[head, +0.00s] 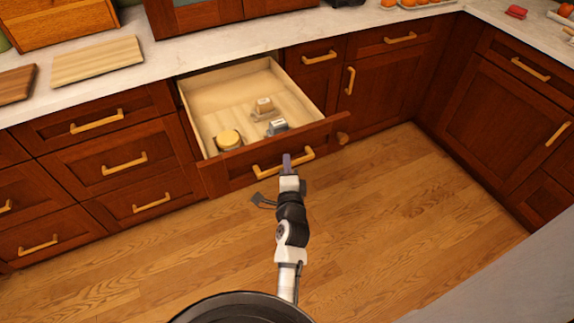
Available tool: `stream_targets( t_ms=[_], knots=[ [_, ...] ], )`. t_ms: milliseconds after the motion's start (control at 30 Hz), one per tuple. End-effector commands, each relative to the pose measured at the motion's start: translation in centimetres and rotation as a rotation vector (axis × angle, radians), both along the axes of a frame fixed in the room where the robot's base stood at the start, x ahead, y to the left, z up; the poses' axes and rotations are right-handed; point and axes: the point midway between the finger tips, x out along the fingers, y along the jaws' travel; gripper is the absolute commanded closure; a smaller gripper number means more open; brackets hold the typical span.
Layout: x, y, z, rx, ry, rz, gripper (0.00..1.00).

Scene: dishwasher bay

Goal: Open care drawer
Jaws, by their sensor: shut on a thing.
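A wooden drawer (262,148) with a dark red front stands pulled out from the cabinet below the counter. Its light wood inside shows from above and holds a few small items, including a round yellow-lidded jar (229,139), a tan and grey item (264,106) and a grey and white item (277,127). The drawer's brass handle (270,169) is on its front face. My gripper (287,162) is at the handle, near its middle, and is shut on it. The fingertips are small in view, and my arm reaches up to them from the bottom.
Closed drawers with brass handles (124,163) flank the open drawer on the left. A closed cabinet door (377,87) is on the right. Cutting boards (97,60) lie on the pale counter. The wooden floor (400,200) right of my arm is clear.

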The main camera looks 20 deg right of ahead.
Motion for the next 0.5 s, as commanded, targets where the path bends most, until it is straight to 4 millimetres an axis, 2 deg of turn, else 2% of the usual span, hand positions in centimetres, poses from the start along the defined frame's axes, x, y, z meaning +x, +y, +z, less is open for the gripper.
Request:
stream_targets(
  t_ms=[233,267,300,400,500],
  knots=[
    [-0.01,-0.08,0.07,-0.002,-0.002,-0.002,1.00],
    [-0.01,-0.08,0.07,-0.002,-0.002,-0.002,0.82],
    [-0.01,-0.07,0.06,-0.002,-0.002,-0.002,0.76],
    [-0.01,-0.06,0.05,-0.001,-0.001,-0.001,0.64],
    [0.00,-0.04,0.04,0.000,-0.001,-0.001,0.64]
  ],
)
